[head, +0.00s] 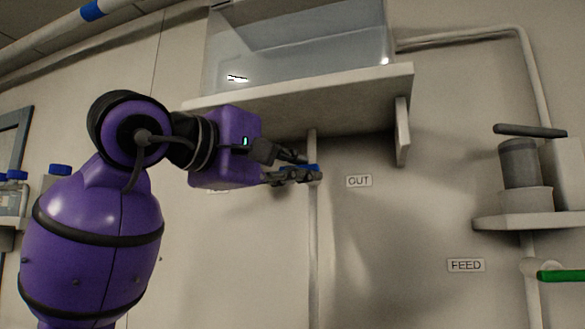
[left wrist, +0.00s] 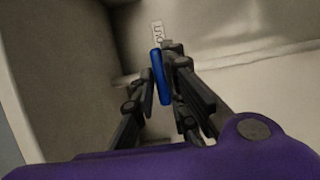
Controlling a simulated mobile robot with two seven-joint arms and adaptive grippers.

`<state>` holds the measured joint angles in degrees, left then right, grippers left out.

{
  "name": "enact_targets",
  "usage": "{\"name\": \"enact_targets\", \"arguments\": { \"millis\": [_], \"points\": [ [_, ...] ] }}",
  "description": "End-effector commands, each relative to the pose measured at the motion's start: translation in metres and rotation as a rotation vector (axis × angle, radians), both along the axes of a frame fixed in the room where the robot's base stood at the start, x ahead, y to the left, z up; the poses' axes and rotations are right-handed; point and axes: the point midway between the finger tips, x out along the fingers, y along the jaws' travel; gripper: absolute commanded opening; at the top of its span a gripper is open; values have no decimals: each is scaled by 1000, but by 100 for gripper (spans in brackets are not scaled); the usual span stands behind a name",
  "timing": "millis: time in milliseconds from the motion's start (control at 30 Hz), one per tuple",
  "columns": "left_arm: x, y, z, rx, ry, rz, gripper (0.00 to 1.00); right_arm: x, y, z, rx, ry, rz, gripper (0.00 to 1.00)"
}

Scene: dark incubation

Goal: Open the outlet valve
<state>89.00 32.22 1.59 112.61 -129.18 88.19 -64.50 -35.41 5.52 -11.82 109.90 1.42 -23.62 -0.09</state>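The outlet valve's blue handle (head: 314,168) is on the thin vertical pipe (head: 313,235) below the shelf, left of the "OUT" label (head: 359,181). My left gripper (head: 312,168) reaches it from the left, and its fingers are closed in around the handle. In the left wrist view the blue handle (left wrist: 161,77) stands between the two fingertips (left wrist: 162,70), close against both. The fingers hide part of the handle and the valve body. My right gripper is not in view.
A clear tank (head: 300,50) stands on the shelf (head: 300,100) just above my left gripper, with a bracket (head: 402,132) to the right. A grey cylinder (head: 520,163) stands on a small ledge at right. A green handle (head: 562,276) is near the "FEED" label (head: 466,265).

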Motion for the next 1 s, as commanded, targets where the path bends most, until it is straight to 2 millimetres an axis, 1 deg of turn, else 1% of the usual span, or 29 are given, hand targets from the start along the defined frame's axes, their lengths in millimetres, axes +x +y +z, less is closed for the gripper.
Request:
{"name": "enact_targets", "arguments": {
  "millis": [267,467,667,1000],
  "points": [
    [1,0,-3,-13,11,0,0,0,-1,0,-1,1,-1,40],
    [2,0,-6,-89,39,1,0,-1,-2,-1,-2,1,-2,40],
    [2,-1,-8,-233,88,1,0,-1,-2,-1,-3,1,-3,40],
    [1,-3,-10,-536,188,-2,0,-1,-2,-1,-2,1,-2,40]
  ]
}}
